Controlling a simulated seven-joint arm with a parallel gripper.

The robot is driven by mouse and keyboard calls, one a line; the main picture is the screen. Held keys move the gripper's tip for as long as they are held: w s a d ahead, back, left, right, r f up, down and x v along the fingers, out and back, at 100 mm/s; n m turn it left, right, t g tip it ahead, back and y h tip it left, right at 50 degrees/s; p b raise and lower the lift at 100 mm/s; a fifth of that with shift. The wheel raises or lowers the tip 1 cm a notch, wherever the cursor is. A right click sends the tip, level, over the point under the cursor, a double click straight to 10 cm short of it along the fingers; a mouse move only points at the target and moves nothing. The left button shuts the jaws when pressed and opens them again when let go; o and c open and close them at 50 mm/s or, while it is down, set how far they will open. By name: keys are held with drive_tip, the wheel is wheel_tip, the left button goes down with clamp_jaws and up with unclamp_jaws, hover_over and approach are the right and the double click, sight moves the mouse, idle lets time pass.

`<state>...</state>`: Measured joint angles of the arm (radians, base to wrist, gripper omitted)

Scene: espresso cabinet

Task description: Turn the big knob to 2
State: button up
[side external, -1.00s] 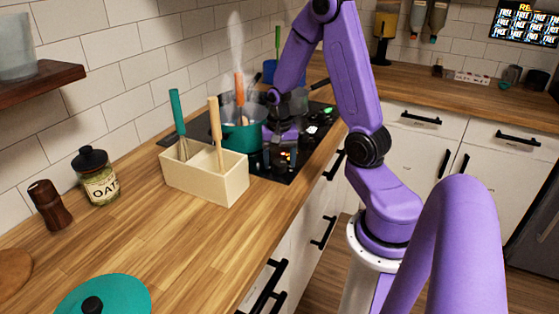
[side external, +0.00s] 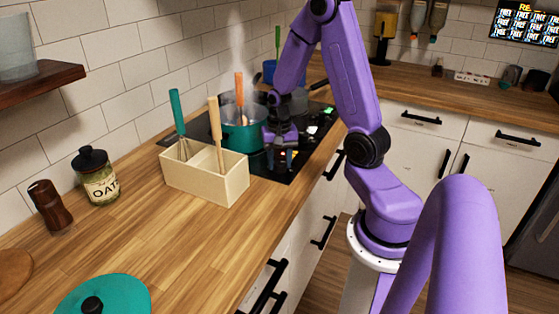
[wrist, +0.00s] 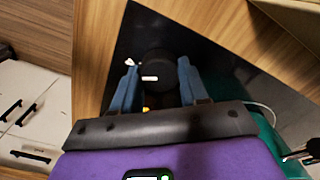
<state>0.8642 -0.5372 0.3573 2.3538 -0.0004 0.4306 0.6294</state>
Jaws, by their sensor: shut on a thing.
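The big knob (wrist: 160,82) is round and black with a white mark, on the dark cooktop in the wrist view. My gripper (wrist: 158,88) has its two blue fingers on either side of the knob and is shut on it. The number the knob points to is too small to read. In the side external view my gripper (side external: 282,158) is low over the front of the black cooktop (side external: 270,175), and the knob is hidden by it.
A teal pot (side external: 240,136) with an orange-handled utensil stands close to my gripper on the cooktop. A cream utensil box (side external: 200,182) is to its left. Another pan (side external: 300,100) stands behind. The front counter (side external: 170,235) is mostly clear.

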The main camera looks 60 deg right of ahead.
drive_tip(key=n, duration=0.7)
drive_tip(key=shift+n, duration=0.3)
drive_tip(key=n, duration=0.3)
drive_tip(key=shift+n, duration=2.2)
drive_tip(key=o, duration=1.1)
drive_tip(key=shift+c, duration=0.2)
drive_tip(key=shift+a, duration=0.1)
drive_tip(key=shift+r, duration=0.1)
